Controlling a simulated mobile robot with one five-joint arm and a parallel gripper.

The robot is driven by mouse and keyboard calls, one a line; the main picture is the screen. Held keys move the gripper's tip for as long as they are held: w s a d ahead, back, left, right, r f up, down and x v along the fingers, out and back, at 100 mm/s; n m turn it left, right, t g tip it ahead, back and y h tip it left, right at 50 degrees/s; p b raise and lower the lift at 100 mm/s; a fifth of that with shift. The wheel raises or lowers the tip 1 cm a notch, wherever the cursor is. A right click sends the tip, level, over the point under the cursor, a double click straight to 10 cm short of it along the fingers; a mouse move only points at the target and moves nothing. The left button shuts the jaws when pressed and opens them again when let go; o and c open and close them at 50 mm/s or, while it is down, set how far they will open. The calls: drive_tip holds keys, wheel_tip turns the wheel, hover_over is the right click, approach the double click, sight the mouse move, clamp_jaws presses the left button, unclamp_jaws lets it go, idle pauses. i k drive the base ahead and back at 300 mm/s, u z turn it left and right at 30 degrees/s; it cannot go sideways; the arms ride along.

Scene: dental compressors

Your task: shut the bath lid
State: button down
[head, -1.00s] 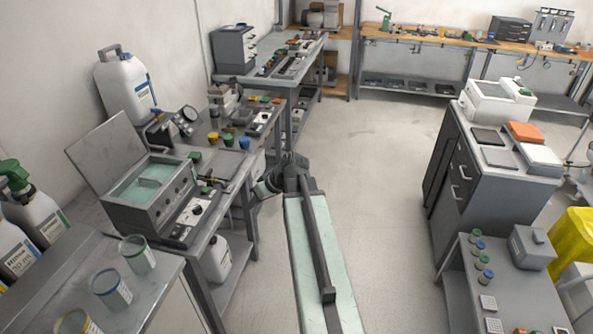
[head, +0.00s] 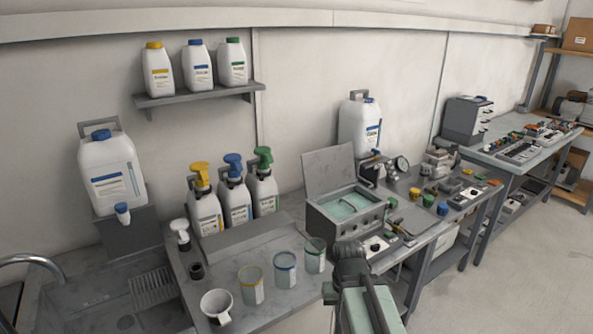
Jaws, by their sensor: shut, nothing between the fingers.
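The bath (head: 375,217) is a grey box with pale green liquid inside, on the bench right of centre in the head view. Its flat grey lid (head: 327,170) stands open, raised and leaning back at the rear left edge of the bath. My dark arm joint and pale green link show at the bottom, in front of the bench and below the bath in the picture. My gripper's fingers cannot be made out; they seem hidden behind the arm. No contact between my arm and the lid shows.
A gauge (head: 401,164) and small pots are right. Floor is clear at far right.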

sight(324, 169)
drive_tip(key=u, duration=3.8)
drive_tip(key=k, duration=1.7)
drive_tip(key=z, duration=1.55)
drive_tip(key=i, duration=0.5)
drive_tip(key=z, duration=0.05)
